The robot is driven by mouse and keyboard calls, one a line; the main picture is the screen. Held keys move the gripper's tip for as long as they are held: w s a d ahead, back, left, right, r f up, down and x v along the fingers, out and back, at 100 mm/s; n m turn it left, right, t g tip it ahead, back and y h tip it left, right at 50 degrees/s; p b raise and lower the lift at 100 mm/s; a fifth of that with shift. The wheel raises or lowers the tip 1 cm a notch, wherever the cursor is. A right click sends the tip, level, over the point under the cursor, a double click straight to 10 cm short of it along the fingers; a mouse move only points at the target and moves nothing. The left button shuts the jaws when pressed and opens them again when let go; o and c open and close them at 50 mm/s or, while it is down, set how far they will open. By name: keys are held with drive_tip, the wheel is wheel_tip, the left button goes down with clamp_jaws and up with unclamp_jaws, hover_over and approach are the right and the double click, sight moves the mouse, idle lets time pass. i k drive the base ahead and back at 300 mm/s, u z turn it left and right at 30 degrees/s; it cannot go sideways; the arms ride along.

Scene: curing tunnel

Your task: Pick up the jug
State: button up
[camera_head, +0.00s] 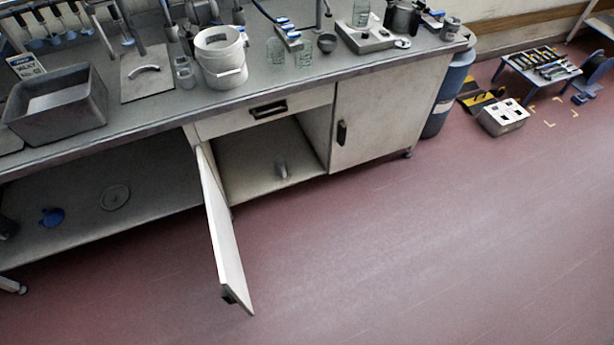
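No gripper of mine shows in this view. I cannot tell for certain which thing is the jug. A small pale upright object (281,169) stands inside the open cabinet (245,165), near the right of its floor; it is too small to make out its shape fully.
The cabinet's door (222,235) swings out over the floor. A grey bin (60,105) and glass beakers (275,50) stand on the bench (150,118). A blue drum (443,100) and grey box (503,116) are at right. The red floor (420,240) in front is clear.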

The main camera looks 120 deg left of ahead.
sight(280, 163)
drive_tip(key=i, duration=0.1)
drive_tip(key=u, duration=2.9)
drive_tip(key=i, duration=3.35)
drive_tip(key=u, duration=3.15)
